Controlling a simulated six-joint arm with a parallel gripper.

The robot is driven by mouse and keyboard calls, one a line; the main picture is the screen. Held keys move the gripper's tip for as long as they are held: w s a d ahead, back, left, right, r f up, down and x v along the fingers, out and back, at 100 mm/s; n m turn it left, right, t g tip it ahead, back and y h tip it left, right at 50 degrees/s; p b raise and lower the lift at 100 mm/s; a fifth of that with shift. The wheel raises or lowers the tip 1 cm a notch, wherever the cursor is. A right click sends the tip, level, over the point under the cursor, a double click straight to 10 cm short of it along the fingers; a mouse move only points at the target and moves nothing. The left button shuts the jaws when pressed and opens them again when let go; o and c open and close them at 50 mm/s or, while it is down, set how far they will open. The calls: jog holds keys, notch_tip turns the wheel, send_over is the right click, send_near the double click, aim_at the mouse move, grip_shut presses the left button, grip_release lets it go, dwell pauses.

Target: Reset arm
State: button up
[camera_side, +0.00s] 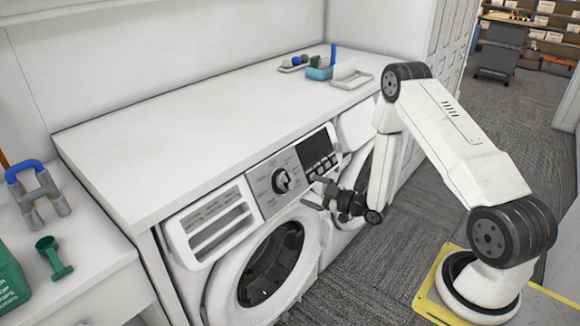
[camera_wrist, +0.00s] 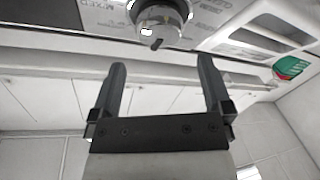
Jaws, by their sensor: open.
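My gripper (camera_side: 318,194) is open and empty in the side view, in front of the washing machine's control panel. In the wrist view its two fingers (camera_wrist: 160,90) stand apart with nothing between them. The washing machine (camera_side: 190,290) has a round silver and black knob (camera_side: 282,181), which also shows at the top of the wrist view (camera_wrist: 160,14). My gripper is near the knob, to its lower right in the side view; no contact is visible. The machine's round door (camera_side: 272,262) looks closed.
A white counter (camera_side: 190,130) covers the machines. At its back are a blue box (camera_side: 319,72) and a white tray (camera_side: 352,80). On the left lower surface are a green container (camera_side: 8,275), a green scoop (camera_side: 54,258) and a blue-grey clamp-like object (camera_side: 38,192).

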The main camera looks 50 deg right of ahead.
aim_at(289, 183)
jog(key=shift+w+a+r+m+g+h, duration=0.2)
jog(key=shift+w+a+r+g, duration=0.2)
jog(key=shift+w+g, duration=0.2)
jog(key=shift+w+a+r+m+g+h, duration=0.1)
jog(key=shift+w+a+r+g+h, duration=0.15)
jog(key=shift+w+r+g, duration=0.3)
jog(key=s+a+r+m+g, duration=0.2)
jog(key=s+a+r+g, duration=0.1)
jog(key=s, duration=0.3)
jog(key=s+a+r+m+g+h, duration=0.1)
jog(key=s+a+r+m+g, duration=0.1)
jog(key=s+a+g, duration=0.3)
jog(key=s+a+r+m+g+h, duration=0.1)
jog(key=s+a+r+m+g, duration=0.1)
jog(key=s+a+r+g, duration=0.2)
jog(key=s, duration=0.2)
jog(key=shift+s+a+r+m, duration=0.15)
jog(key=shift+s+r+m, duration=0.1)
jog(key=shift+s+m, duration=0.05)
jog(key=shift+g, duration=0.25)
